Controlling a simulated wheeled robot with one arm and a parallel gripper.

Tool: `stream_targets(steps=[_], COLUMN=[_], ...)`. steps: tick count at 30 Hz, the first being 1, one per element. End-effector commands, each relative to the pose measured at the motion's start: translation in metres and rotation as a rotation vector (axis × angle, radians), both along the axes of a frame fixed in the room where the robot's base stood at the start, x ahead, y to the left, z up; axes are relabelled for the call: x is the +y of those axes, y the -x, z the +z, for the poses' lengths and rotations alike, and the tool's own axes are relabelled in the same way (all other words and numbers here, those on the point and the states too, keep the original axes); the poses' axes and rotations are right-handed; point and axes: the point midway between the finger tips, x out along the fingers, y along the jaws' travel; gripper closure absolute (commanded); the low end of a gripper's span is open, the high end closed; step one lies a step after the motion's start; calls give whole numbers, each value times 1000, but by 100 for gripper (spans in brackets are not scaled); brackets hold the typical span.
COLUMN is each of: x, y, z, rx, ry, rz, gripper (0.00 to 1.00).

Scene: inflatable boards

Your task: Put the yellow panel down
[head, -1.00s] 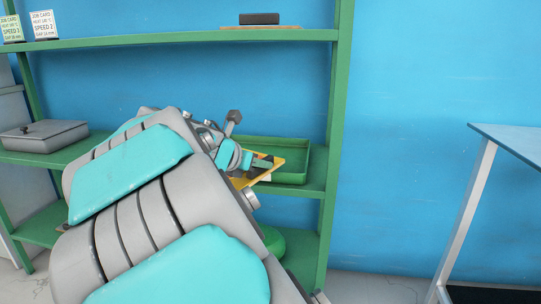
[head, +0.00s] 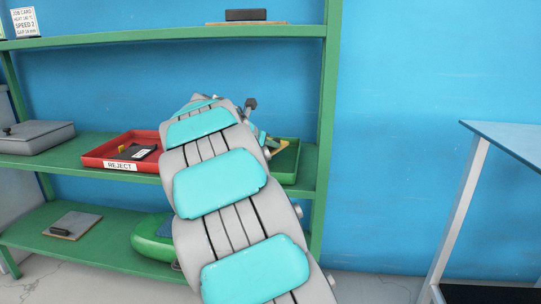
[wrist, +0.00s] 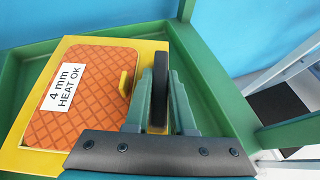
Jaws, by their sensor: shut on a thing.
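The yellow panel (wrist: 32,158) shows in the wrist view with an orange cross-hatched pad (wrist: 92,82) on it. A white label on the pad reads "4 mm HEAT OK", and a small yellow loop stands at its right edge. My gripper (wrist: 161,88) is shut on an upright black grip at the panel's right side. The panel is over or in the green tray (wrist: 215,85); I cannot tell if it touches the bottom. In the head view my arm hides most of the panel and gripper, and the green tray (head: 287,163) shows at the shelf's right end.
A red tray marked REJECT (head: 103,160) with dark items stands left of my arm on the same shelf. A grey lidded box (head: 38,138) is further left. The green shelf post (head: 327,120) rises close to the tray's right. A blue-topped table (head: 505,140) stands at right.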

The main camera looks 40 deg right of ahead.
Motion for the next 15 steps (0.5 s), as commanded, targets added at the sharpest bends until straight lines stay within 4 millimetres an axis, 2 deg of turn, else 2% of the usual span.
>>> stream_targets(steps=[5,11,15], x=[-9,-8,-7], y=[-5,-3,-3], z=[-2,-33,-36], rx=[-2,5,1], ry=[1,2,0], rz=[-2,-3,-2], gripper=[100,100,100])
